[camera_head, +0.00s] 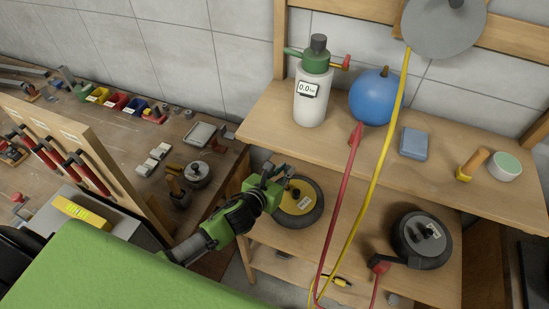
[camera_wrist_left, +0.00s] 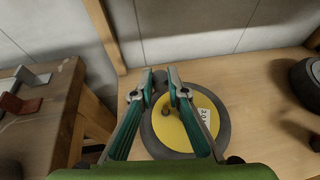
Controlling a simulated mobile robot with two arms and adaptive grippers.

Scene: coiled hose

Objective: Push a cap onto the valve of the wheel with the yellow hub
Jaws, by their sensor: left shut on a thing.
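The wheel with the yellow hub (camera_head: 313,189) lies flat on the wooden bench, with a black tyre and a white label. It also shows in the left wrist view (camera_wrist_left: 174,134). My left gripper (camera_head: 273,172) is over the wheel's far left part. In the left wrist view its two fingers (camera_wrist_left: 160,79) are shut on a small dark thing, which looks like a cap (camera_wrist_left: 160,77). A short brownish stub (camera_wrist_left: 166,112) shows on the hub between the fingers. Whether the cap touches the valve I cannot tell. My right gripper is not in view.
A second black wheel with a grey hub (camera_head: 411,233) lies to the right. Red (camera_head: 337,195) and yellow (camera_head: 378,165) hoses run across the bench. A white and green bottle (camera_head: 311,98), a blue ball (camera_head: 372,98) and a blue block (camera_head: 414,143) stand on the raised shelf.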

